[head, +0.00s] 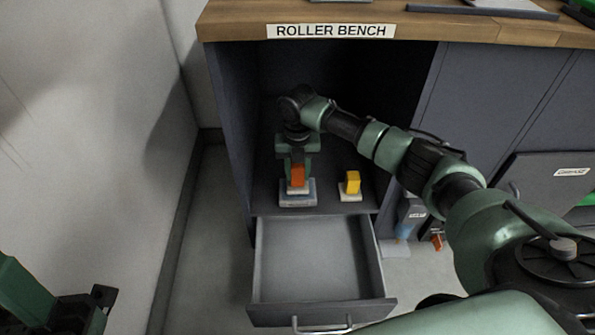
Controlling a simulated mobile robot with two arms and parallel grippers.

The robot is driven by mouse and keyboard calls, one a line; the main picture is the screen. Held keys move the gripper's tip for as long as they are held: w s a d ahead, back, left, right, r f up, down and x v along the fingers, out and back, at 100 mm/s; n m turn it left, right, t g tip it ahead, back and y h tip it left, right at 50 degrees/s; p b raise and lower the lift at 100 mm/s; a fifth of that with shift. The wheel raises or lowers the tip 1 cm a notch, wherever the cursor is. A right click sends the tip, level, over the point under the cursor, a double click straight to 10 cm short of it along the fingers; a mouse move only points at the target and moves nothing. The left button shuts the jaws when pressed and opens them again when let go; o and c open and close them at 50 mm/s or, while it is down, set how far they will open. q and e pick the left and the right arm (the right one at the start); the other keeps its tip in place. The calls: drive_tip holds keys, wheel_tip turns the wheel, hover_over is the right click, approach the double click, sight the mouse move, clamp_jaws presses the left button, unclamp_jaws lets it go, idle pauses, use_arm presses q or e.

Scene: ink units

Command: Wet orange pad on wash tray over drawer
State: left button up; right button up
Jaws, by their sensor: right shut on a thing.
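The orange pad (297,176) has an orange upright grip above a pale base. It is at the shelf's front, over the open drawer. My right gripper (297,165) is above it, pointing down and shut on its orange grip. A blue-grey wash tray (298,201) lies directly under the pad; I cannot tell whether the pad's underside touches it. The open drawer (310,262) below looks empty. At the lower left, a green and black part of my left arm shows, with what seems to be the left gripper (85,310); its jaws are unclear.
A yellow pad (352,182) on a pale base stands right of the tray on the same shelf. The bench top (440,27) overhangs the opening. The left floor is clear.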

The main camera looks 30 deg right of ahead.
drive_tip(key=shift+f, duration=0.5)
idle(0.3)
drive_tip(key=shift+p, duration=0.35)
idle(1.9)
